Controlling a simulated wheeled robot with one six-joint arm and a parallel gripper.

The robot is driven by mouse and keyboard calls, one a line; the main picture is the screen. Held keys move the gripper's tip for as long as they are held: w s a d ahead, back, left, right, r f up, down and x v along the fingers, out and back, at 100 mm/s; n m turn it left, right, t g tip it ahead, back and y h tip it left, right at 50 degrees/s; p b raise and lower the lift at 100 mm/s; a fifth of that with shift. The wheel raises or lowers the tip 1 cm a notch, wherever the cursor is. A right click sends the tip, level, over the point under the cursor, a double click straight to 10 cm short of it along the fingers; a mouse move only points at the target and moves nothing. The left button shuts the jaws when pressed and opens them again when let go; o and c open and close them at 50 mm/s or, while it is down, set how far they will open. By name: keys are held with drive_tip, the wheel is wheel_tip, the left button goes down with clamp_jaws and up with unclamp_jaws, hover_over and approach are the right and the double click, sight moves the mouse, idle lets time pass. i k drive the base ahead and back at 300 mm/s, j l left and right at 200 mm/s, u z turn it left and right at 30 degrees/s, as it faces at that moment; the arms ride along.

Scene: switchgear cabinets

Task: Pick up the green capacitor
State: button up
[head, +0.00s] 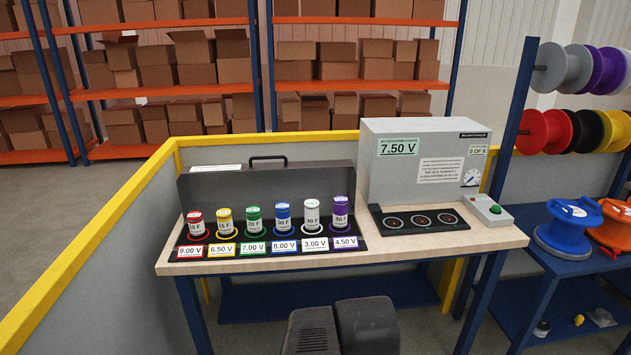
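The green capacitor (253,220) is a small upright can with a green top and a white label. It stands in a green-ringed place in the black tray (367,243) on the workbench, third from the left in a row. The card in front of it (253,249) reads 7.00 V. A yellow capacitor (225,222) stands to its left and a blue one (283,218) to its right. Nothing covers the green one from the front. Dark grey parts of my own body show at the bottom edge, well apart from the tray. I see no gripper fingertips.
Red (195,224), white (312,216) and purple (341,213) capacitors share the row. The tray's raised lid (250,184) stands behind. A grey tester (428,150) reading 7.50 V and a green-button box (488,210) stand right. Yellow-railed walls border the bench.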

sight(254, 213)
drive_tip(key=i+j+u, duration=0.2)
drive_tip(key=i+u, duration=0.2)
drive_tip(key=i+j+u, duration=0.1)
drive_tip(key=i+u, duration=0.75)
